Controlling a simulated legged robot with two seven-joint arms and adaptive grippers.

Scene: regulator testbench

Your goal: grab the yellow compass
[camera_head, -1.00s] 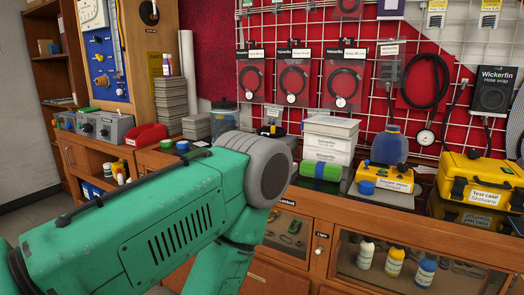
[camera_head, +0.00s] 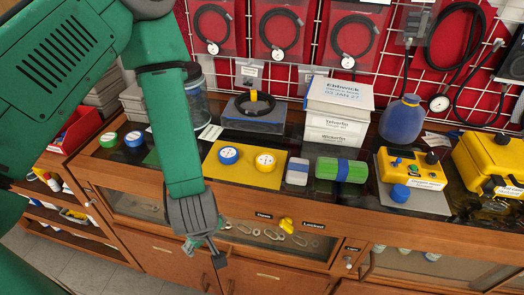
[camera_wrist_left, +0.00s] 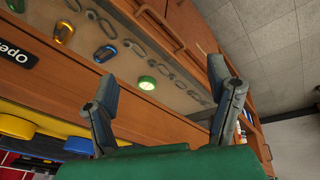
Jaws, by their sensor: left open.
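The yellow compass (camera_head: 265,162) is a small round yellow disc with a pale and blue face. It lies on a yellow mat (camera_head: 244,178) on the counter, right of a similar blue compass (camera_head: 228,155). In the left wrist view a yellow disc (camera_wrist_left: 15,125), likely the same compass, shows at the lower left, beside a blue disc (camera_wrist_left: 78,146). My left gripper (camera_head: 204,252) points down in front of the cabinet, below and left of the yellow compass. In the wrist view its two fingers (camera_wrist_left: 165,95) are wide apart with nothing between them. My right gripper is out of view.
The counter's front edge lies between my gripper and the mat. A grey case (camera_head: 297,171) and a green and blue roll (camera_head: 341,170) lie right of the mat. A black ring on a grey box (camera_head: 253,113) stands behind it.

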